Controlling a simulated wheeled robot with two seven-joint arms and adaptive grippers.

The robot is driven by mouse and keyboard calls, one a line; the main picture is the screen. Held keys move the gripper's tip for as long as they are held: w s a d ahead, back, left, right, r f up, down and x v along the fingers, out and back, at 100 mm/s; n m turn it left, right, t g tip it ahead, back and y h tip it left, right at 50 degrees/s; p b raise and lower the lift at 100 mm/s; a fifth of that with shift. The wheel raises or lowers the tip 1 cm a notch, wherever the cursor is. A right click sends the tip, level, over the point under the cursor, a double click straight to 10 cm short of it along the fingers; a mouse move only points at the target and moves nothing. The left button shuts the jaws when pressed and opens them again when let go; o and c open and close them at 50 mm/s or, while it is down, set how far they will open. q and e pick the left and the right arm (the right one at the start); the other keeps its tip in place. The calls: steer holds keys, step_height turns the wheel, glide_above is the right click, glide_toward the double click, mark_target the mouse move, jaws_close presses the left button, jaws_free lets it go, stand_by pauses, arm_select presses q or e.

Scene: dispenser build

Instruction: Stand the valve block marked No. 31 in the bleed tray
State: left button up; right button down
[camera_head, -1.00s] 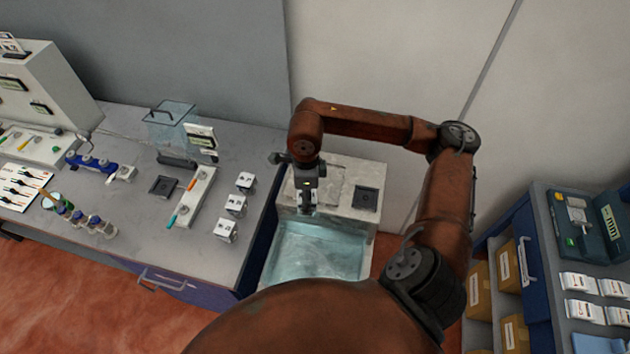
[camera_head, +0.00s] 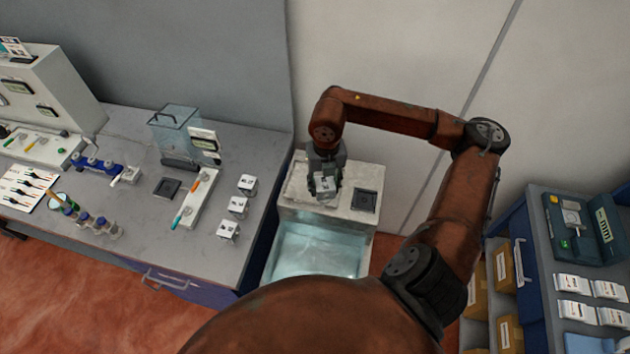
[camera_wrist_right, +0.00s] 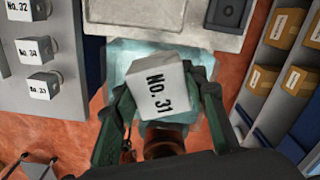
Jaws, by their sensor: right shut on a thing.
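The white valve block marked No. 31 (camera_wrist_right: 162,90) is between the fingers of my right gripper (camera_wrist_right: 160,100) in the wrist view. The gripper is shut on it, with the mark facing the camera. In the head view my right gripper (camera_head: 325,190) holds the block (camera_head: 325,182) around the front edge of the sink unit's ledge. A black square tray (camera_head: 364,200) sits on that ledge, just right of the block, and shows empty. A second black square tray (camera_head: 168,187) lies on the left bench. No label shows which one is the bleed tray.
Several similar white blocks (camera_head: 238,206) stand in a row on the grey bench (camera_head: 130,215); one reads No. 32 (camera_wrist_right: 22,10). A water basin (camera_head: 315,250) is in front of the ledge. A blue cabinet (camera_head: 530,262) with cartons stands at right.

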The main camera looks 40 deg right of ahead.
steer(key=w+d+f+p, duration=0.1)
steer(key=w+f, duration=0.2)
steer(key=w+d+f+p, duration=0.1)
steer(key=w+d+f, duration=0.1)
steer(key=w, duration=0.2)
steer(key=w+d+f+p, duration=0.1)
steer(key=w+d+f, duration=0.1)
steer(key=w+f, duration=0.1)
steer(key=shift+w+d+f, duration=0.25)
steer(key=shift+w+f, duration=0.1)
steer(key=shift+w, duration=0.35)
steer(key=shift+w+d+f+p, duration=0.1)
steer(key=shift+w+f+p, duration=0.1)
steer(key=shift+f+p, duration=0.1)
step_height(320, 180, down, 3)
steer(key=shift+w+r+p, duration=0.1)
steer(key=shift+p, duration=0.7)
steer(key=shift+d+f, duration=0.1)
steer(key=shift+f, duration=0.2)
